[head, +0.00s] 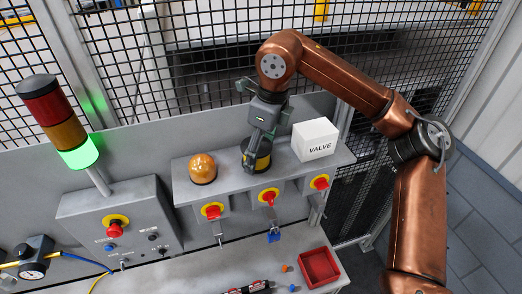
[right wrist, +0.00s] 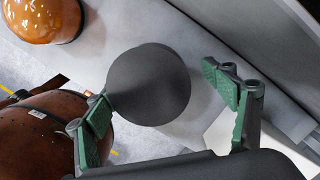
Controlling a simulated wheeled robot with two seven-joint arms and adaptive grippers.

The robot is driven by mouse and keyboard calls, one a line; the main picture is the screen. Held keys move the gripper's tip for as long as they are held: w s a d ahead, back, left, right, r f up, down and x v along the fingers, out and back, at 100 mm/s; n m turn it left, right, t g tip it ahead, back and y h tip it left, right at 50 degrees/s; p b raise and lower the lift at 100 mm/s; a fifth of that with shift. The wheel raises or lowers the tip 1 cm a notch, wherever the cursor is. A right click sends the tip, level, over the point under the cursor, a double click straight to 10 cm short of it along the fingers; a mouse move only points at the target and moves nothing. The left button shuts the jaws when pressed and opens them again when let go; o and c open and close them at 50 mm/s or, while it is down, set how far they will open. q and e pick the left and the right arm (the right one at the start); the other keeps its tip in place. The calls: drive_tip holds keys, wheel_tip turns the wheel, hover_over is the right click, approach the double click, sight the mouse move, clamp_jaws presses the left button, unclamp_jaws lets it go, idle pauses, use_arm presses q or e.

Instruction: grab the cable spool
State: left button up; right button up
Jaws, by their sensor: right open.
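The cable spool (head: 262,163), black with a yellow band, stands on the raised grey shelf between an orange dome and a white box. In the right wrist view its round dark top (right wrist: 148,84) lies between and slightly beyond the green finger pads. My right gripper (head: 259,139) is above the spool, pointing down, with its fingers spread. In the right wrist view the open fingers (right wrist: 162,100) have no clear contact with the spool; the exact height gap cannot be told. My arm covers part of the spool in the head view. My left gripper is not in view.
The orange dome (head: 202,168) is left of the spool and the white VALVE box (head: 315,139) is close on its right. Red knobs (head: 268,197) line the shelf front. A red tray (head: 319,267) sits on the lower bench. A mesh fence (head: 215,60) stands behind.

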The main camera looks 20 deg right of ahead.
drive_tip(key=shift+s+r, duration=0.15)
drive_tip(key=shift+s, duration=0.3)
drive_tip(key=shift+w, duration=0.45)
drive_tip(key=c, duration=0.5)
drive_tip(key=shift+s, duration=0.3)
drive_tip(key=c, duration=0.4)
drive_tip(key=shift+w, duration=0.15)
drive_tip(key=c, duration=0.4)
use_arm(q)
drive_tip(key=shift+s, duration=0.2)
use_arm(e)
drive_tip(key=c, duration=0.3)
